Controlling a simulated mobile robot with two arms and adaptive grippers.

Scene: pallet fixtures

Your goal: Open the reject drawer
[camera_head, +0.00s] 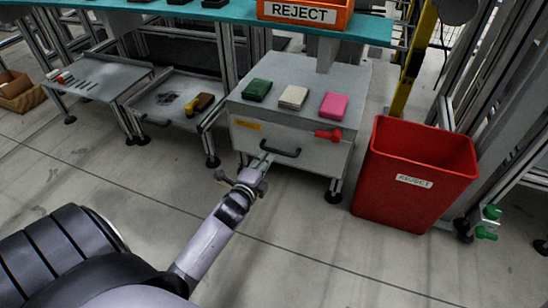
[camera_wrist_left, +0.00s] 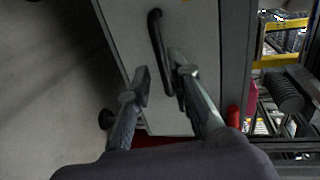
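The grey drawer unit (camera_head: 300,75) stands under the teal bench, and its drawer front (camera_head: 310,150) has a black bar handle (camera_head: 281,150), a small yellow label and a red latch-like part (camera_head: 328,135). The drawer looks shut. My left gripper (camera_head: 262,161) is at the left end of the handle. In the left wrist view my left gripper (camera_wrist_left: 159,66) is open, its two fingers apart. The black handle (camera_wrist_left: 157,40) reaches between the fingertips, nearer the right finger; I cannot tell whether it touches. My right gripper is not in view.
A green block (camera_head: 257,90), a white block (camera_head: 293,97) and a pink block (camera_head: 334,105) lie on top of the unit. A red reject bin (camera_head: 400,204) stands right of it. An orange reject tray (camera_head: 303,13) is on the bench. The floor in front is clear.

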